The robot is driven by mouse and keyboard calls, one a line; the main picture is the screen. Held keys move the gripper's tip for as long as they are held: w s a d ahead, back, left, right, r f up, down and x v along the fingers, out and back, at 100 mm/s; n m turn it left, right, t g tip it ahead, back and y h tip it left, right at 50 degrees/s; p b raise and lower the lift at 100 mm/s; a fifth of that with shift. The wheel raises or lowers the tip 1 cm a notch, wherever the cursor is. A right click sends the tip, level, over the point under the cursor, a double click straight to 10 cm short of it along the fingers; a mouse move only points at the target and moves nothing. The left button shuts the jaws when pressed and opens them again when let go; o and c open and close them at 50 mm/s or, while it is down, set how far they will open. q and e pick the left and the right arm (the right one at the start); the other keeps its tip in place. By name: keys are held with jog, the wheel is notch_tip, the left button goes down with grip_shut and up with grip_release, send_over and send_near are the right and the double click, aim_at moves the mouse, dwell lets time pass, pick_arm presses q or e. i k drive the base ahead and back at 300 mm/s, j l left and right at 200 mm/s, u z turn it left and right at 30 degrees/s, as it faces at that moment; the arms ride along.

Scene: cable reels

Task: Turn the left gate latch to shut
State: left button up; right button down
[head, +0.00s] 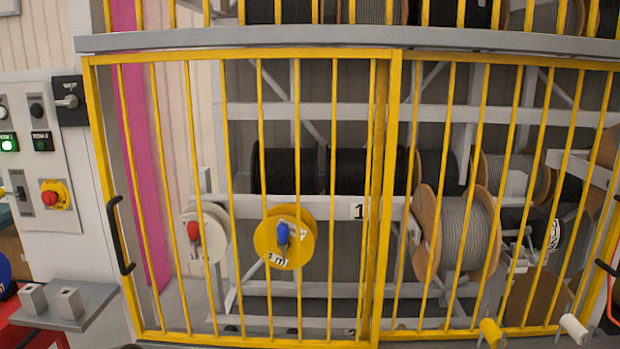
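The left gate latch (68,101) is a dark plate with a metal lever, on the post beside the top left corner of the yellow barred gate (92,130). Its lever looks roughly level and points left. I cannot tell from this view whether the latch is open or shut. The left gate leaf has a black handle (115,235) on its left side and looks closed against its frame. Neither of my grippers shows in the head view.
Left of the latch is a control panel (62,222) with a red stop button (55,195). Below is a grey shelf (95,300) with two grey blocks. Behind the bars are a yellow reel (268,240) and a wooden-flanged reel (428,215). Another black handle (607,268) is at right.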

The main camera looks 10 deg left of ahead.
aim_at(71, 102)
jog(key=u, duration=1.3)
